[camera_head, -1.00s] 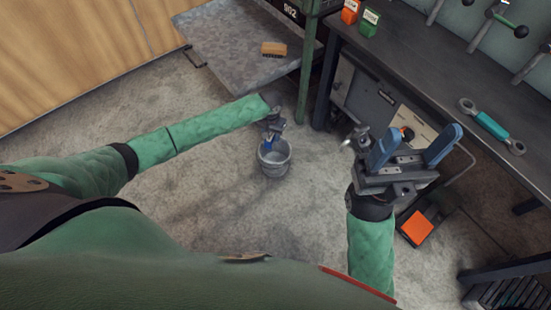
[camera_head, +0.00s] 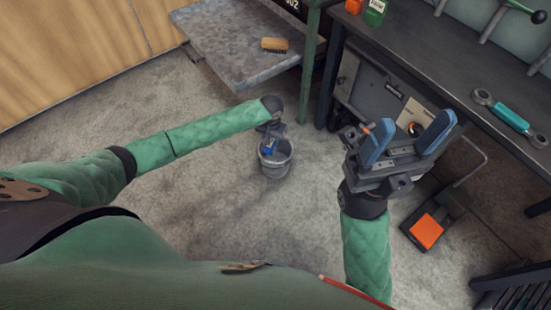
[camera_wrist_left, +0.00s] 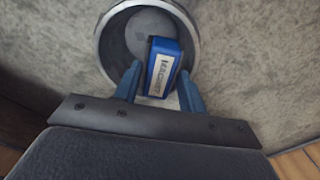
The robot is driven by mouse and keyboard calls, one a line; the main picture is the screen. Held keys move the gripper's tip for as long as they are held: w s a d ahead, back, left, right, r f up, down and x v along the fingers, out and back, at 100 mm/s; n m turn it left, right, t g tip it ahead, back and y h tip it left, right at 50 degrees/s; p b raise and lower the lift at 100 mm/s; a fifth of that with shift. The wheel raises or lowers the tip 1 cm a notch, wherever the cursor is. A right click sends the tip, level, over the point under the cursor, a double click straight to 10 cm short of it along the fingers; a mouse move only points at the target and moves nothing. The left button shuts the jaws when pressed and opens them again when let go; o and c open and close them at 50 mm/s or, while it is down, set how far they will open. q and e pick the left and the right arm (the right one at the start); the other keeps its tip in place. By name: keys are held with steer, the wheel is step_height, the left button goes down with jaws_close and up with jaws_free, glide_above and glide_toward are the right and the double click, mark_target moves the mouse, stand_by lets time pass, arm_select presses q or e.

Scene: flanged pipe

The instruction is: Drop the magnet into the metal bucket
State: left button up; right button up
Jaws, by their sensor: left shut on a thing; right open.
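The metal bucket (camera_head: 276,165) stands on the concrete floor in the middle of the head view. My left gripper (camera_head: 269,147) is over the bucket's mouth, pointing down. In the left wrist view my left gripper (camera_wrist_left: 160,88) is shut on the blue magnet (camera_wrist_left: 162,68), which carries a white label. Below the magnet is the round opening of the bucket (camera_wrist_left: 103,50), with its inner floor showing. The magnet also shows as a small blue patch in the head view (camera_head: 269,150). My right gripper (camera_head: 408,140) is open and empty, raised at the right.
A grey metal table (camera_head: 235,50) with a brush (camera_head: 274,45) is behind the bucket. A dark workbench (camera_head: 440,62) with a teal-handled tool (camera_head: 510,119) runs along the right. An orange pedal (camera_head: 427,231) is on the floor. Floor left of the bucket is clear.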

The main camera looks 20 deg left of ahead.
arm_select(q)
steer(key=o, duration=1.3)
steer(key=shift+o, duration=0.2)
steer(key=shift+r, duration=0.55)
step_height(320, 180, up, 6)
steer(key=p, duration=0.2)
steer(key=shift+p, duration=0.35)
steer(key=shift+r, duration=0.35)
